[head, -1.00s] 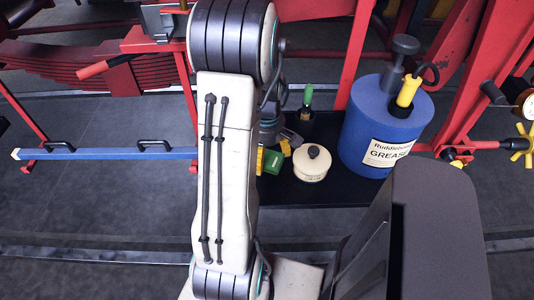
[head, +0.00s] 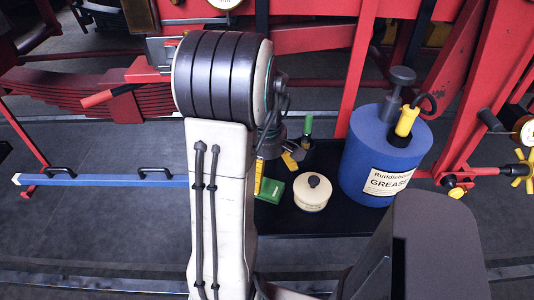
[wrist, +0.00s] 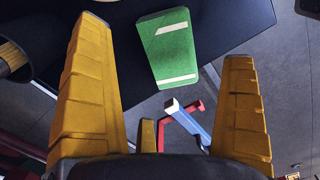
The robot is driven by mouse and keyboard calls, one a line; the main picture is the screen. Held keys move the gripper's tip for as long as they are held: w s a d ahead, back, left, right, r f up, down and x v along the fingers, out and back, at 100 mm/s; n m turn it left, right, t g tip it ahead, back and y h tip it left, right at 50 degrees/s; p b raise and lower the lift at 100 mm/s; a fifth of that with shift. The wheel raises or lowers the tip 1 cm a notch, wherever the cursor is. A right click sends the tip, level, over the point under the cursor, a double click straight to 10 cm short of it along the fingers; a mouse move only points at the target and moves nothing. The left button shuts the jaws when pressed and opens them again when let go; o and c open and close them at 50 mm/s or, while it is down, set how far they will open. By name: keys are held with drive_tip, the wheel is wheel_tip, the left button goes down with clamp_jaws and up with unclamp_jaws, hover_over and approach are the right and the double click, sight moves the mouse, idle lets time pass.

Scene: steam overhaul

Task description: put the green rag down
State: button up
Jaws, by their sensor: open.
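The green rag (head: 274,190) lies on the dark bench top (head: 290,222), left of a cream round tin. In the wrist view it is a flat green block (wrist: 165,45) with white stripes, close to the bench edge. My gripper (wrist: 165,42) is open, its two yellow fingers wide apart with the rag showing between and beyond their tips. No finger is seen touching it, but the exact gap is unclear. In the head view my arm hides most of the gripper, and only bits of yellow show beside the rag.
The cream tin (head: 313,193) stands right of the rag. A blue grease drum (head: 385,155) with a yellow-handled pump is farther right. A green-topped bottle (head: 308,128) stands behind. A blue bar (head: 110,181) with black handles extends left. Red framework (head: 310,55) crosses the back.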

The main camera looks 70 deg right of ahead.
sight(267, 183)
drive_tip(key=shift+r+b, duration=1.05)
drive_tip(key=shift+r, duration=2.15)
drive_tip(key=w+a+r+t, duration=0.1)
drive_tip(key=w+a+r, duration=0.1)
drive_tip(key=w+a, duration=1.35)
drive_tip(key=s+a+f+t, duration=0.1)
drive_tip(key=s+a+t, duration=0.1)
drive_tip(key=a, duration=1.6)
drive_tip(key=shift+a+f+n+t, duration=0.15)
drive_tip(key=shift+f+n+t, duration=0.15)
drive_tip(key=shift+n, duration=0.1)
drive_tip(key=shift+s, duration=0.1)
